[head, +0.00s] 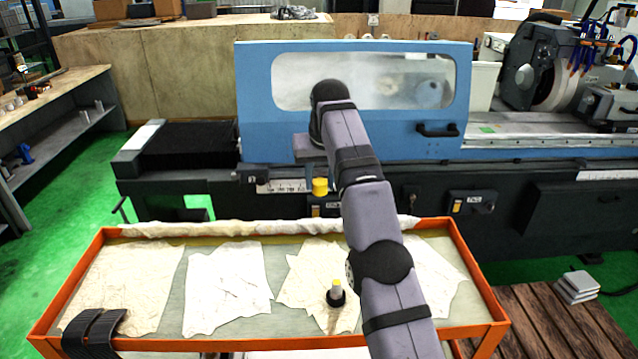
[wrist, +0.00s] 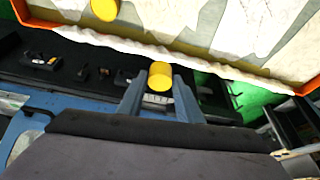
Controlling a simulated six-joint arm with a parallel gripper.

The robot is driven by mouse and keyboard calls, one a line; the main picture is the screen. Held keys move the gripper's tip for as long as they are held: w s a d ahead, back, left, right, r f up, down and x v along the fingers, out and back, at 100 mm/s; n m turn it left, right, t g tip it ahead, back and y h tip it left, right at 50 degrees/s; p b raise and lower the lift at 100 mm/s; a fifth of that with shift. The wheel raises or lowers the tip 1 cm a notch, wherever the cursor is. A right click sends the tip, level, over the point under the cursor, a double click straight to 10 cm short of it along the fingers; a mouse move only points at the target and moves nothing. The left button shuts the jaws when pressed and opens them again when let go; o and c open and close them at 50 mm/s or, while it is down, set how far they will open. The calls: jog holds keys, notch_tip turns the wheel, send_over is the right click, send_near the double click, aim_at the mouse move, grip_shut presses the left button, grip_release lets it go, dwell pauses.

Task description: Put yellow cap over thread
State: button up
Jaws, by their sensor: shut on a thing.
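A yellow cap (head: 320,187) is held in front of the blue machine, high above the tray's far edge. In the wrist view the cap (wrist: 160,76) sits between the two fingertips of my gripper (wrist: 159,90), which is shut on it. Another yellow round shape (wrist: 104,8) is cut off by the top edge of the wrist view. Thread detail is too small to make out.
An orange-rimmed tray (head: 193,344) holds several pale cloths. A black strap-like object (head: 93,333) lies at its front left corner. The blue grinder cover (head: 255,110) stands close behind my gripper. A wooden pallet (head: 560,325) is at the right.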

jog(key=shift+s+d+r, duration=0.2)
jog(key=shift+s+r, duration=0.35)
jog(key=shift+r, duration=0.2)
jog(key=s+r+p, duration=0.2)
jog(key=s, duration=0.2)
send_over(336, 281)
jog(key=shift+s+d+f, duration=0.1)
jog(key=shift+s+f, duration=0.05)
jog(key=shift+f, duration=2.15)
jog(key=shift+s+f, duration=0.15)
jog(key=shift+f, duration=2.1)
jog(key=shift+s+d+f, duration=0.1)
jog(key=shift+s+f, duration=0.05)
jog(key=shift+f, duration=2.15)
jog(key=shift+f, duration=0.25)
jog(key=shift+f+b, duration=2.25)
jog(key=shift+f, duration=0.9)
